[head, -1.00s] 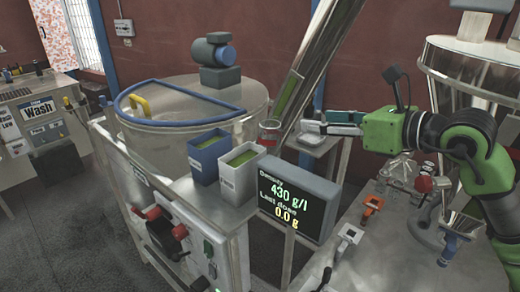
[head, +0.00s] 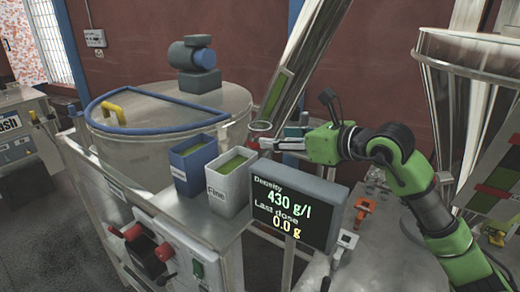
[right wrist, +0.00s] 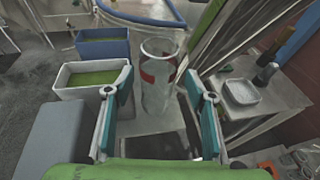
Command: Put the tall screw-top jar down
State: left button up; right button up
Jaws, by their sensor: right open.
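The tall jar (right wrist: 158,85) is clear glass with a red band. In the right wrist view it stands upright on the metal surface beside the bins. In the right wrist view the jar appears between the two teal finger pads (right wrist: 158,78), with gaps showing on both sides. I cannot tell how far the tips reach around it. My left gripper is not in view.
A blue bin (head: 193,167) and a white bin (head: 230,180) of green powder stand left of the jar. The display (head: 297,209) stands in front. A steel tube (head: 300,65) slants up behind. A small scale-like tray (right wrist: 240,92) lies to the right.

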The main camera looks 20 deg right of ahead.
aim_at(270, 136)
jog(key=shift+x, duration=1.1)
jog(key=shift+w+a+f+p, duration=0.1)
jog(key=shift+w+a+p, duration=0.15)
jog(key=shift+w+p, duration=0.35)
jog(key=p+x, duration=0.2)
jog(key=x, duration=0.1)
jog(key=shift+a, duration=0.2)
jog(key=shift+w+a+f, duration=0.2)
jog(key=shift+w+f, duration=0.15)
jog(key=shift+w, duration=0.1)
jog(key=shift+d, duration=0.1)
jog(key=shift+c, duration=0.3)
jog(key=c, duration=1.3)
